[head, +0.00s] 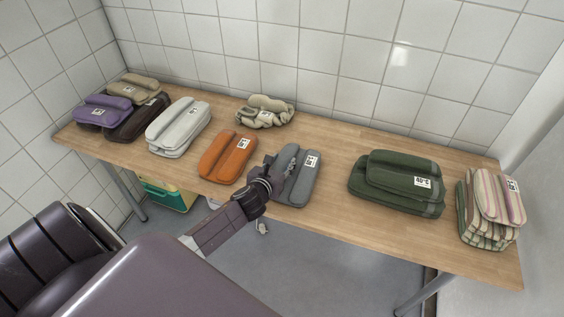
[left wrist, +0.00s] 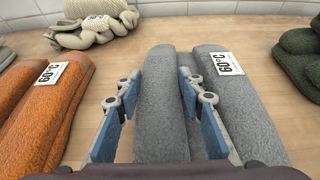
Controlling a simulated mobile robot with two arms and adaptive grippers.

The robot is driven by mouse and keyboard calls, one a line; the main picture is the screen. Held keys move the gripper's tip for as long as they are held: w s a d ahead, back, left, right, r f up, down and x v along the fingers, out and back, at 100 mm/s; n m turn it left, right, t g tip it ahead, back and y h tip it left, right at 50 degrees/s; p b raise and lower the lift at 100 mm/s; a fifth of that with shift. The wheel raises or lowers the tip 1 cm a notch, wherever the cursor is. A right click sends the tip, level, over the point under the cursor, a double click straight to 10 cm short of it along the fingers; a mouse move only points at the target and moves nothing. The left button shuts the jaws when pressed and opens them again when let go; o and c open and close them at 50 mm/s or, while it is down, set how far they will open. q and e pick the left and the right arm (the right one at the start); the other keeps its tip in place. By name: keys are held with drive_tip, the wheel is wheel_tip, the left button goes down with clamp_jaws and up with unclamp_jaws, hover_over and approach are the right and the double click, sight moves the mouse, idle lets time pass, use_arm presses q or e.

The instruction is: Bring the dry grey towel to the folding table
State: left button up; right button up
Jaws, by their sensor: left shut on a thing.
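The folded grey towel (head: 303,180) with a white label lies on the wooden folding table (head: 334,170), near its front edge. My left gripper (head: 284,168) reaches it from the front left and is shut on its left roll. In the left wrist view the blue-padded fingers (left wrist: 160,92) stand on both sides of that roll of the grey towel (left wrist: 228,75). The towel appears to rest on the tabletop. My right gripper is not in view.
An orange towel (head: 227,156) lies close on the left and a dark green stack (head: 390,180) on the right. A crumpled beige towel (head: 264,110) is behind. Pale grey (head: 177,130), purple (head: 103,110) and striped (head: 490,212) towels stand farther out. Bare wood separates grey from green.

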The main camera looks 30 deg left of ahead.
use_arm(q)
drive_tip(key=o, duration=1.3)
drive_tip(key=shift+r, duration=0.15)
drive_tip(key=v, duration=1.2)
drive_tip(key=shift+p, duration=0.3)
